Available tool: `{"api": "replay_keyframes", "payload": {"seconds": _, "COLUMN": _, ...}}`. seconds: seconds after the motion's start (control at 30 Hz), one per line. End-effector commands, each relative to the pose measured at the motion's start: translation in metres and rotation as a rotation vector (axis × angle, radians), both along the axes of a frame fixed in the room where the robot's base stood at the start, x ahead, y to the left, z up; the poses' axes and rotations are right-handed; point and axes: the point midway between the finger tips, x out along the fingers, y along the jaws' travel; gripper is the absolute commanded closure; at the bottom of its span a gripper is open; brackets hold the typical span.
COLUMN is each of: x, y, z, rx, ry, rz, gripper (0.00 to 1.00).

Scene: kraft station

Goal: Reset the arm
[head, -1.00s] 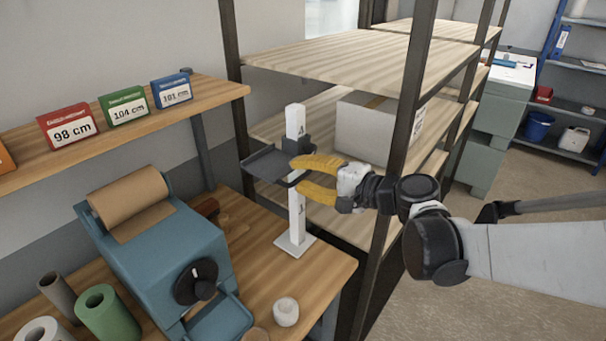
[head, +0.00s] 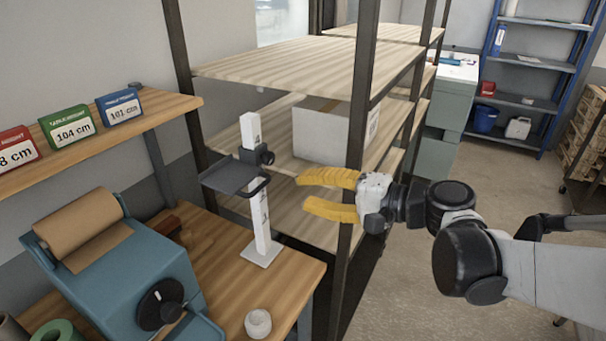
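My gripper (head: 308,195) has two yellow fingers and a white-and-black wrist. It is in the head view, right of the middle, pointing left. The fingers are apart with nothing between them. My gripper is to the right of a white upright post (head: 263,222) with a dark tray-like holder (head: 231,177) clamped on it. It appears clear of the post and holder in the picture. The post stands on a white base on the wooden table.
A wooden shelf rack (head: 290,62) with dark uprights stands behind my gripper, with a box (head: 322,135) on its middle board. A blue paper dispenser (head: 120,285) and a white roll (head: 258,323) are on the table (head: 215,270). Open floor (head: 420,305) lies at the right.

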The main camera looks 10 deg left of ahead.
Motion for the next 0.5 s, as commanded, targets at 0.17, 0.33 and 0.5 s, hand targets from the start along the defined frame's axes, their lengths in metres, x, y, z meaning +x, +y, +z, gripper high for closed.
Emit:
{"api": "replay_keyframes", "payload": {"seconds": 0.17, "x": 0.000, "y": 0.000, "z": 0.000, "rx": 0.000, "ry": 0.000, "rz": 0.000, "gripper": 0.68}}
{"api": "replay_keyframes", "payload": {"seconds": 0.33, "x": -0.004, "y": -0.003, "z": -0.006, "rx": -0.031, "ry": -0.005, "rz": -0.005, "gripper": 0.68}}
{"api": "replay_keyframes", "payload": {"seconds": 0.5, "x": -0.032, "y": -0.032, "z": -0.050, "rx": -0.281, "ry": -0.040, "rz": -0.040, "gripper": 0.68}}
